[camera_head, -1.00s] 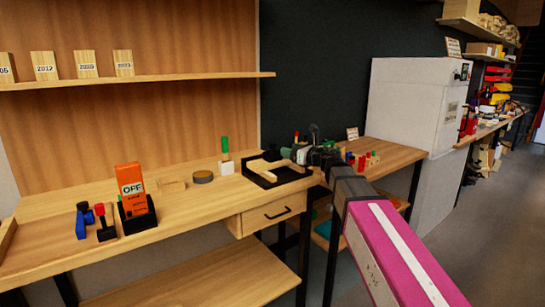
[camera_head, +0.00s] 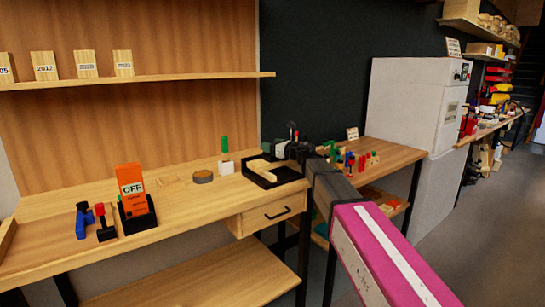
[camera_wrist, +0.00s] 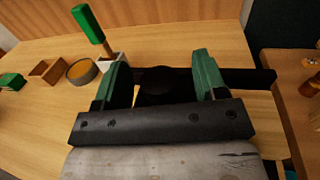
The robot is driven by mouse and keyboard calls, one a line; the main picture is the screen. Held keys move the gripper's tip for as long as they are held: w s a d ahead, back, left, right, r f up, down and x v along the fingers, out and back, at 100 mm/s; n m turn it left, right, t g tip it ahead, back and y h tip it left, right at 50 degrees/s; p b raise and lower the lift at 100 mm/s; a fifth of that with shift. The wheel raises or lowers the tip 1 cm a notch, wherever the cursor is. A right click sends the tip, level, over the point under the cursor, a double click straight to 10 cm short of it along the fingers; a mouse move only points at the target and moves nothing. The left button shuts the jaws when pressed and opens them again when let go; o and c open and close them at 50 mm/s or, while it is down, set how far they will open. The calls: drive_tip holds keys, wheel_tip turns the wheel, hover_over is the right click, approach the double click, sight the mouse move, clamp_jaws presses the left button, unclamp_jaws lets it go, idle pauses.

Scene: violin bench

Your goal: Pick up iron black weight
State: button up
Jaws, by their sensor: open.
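A dark, rounded object (camera_wrist: 157,76), which looks like the black weight, shows between my fingers in the wrist view. Its lower part is hidden, and dark parts around it blend in. My gripper (camera_wrist: 161,72) is open, with one green finger on each side of it. I cannot tell whether either finger touches it. In the head view my gripper (camera_head: 284,151) is over the black tray (camera_head: 262,183) at the bench's right end, and the weight cannot be made out there. The tray's rim also shows in the wrist view (camera_wrist: 262,77).
A white holder (camera_head: 226,168) with a green-handled tool stands just left of the tray, close to my left finger. A round grey tin (camera_head: 203,177) is beside it. An orange box (camera_head: 131,188) stands farther left. The bench middle is mostly clear.

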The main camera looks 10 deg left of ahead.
drive_tip(key=shift+c, duration=0.3)
clamp_jaws()
drive_tip(key=shift+r, duration=0.15)
